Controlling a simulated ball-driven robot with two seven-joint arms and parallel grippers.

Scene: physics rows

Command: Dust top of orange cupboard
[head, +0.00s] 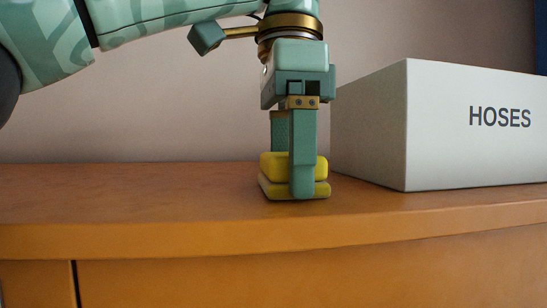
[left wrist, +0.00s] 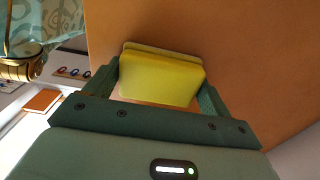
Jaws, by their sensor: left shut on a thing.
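The orange cupboard (head: 130,205) spans the head view, its flat top running back to the wall. My left gripper (head: 297,180) points straight down and is shut on a yellow duster block (head: 318,165). The block appears to rest on the cupboard top, left of the white box. The left wrist view shows the yellow block (left wrist: 160,80) between my two green fingers, against the orange top (left wrist: 230,40). The block's underside is hidden. My right gripper is in neither view.
A white box marked HOSES (head: 450,130) stands on the cupboard top just right of my left gripper. The top to the left of the gripper is clear. A plain wall (head: 100,120) stands behind. The cupboard's front edge runs along the near side.

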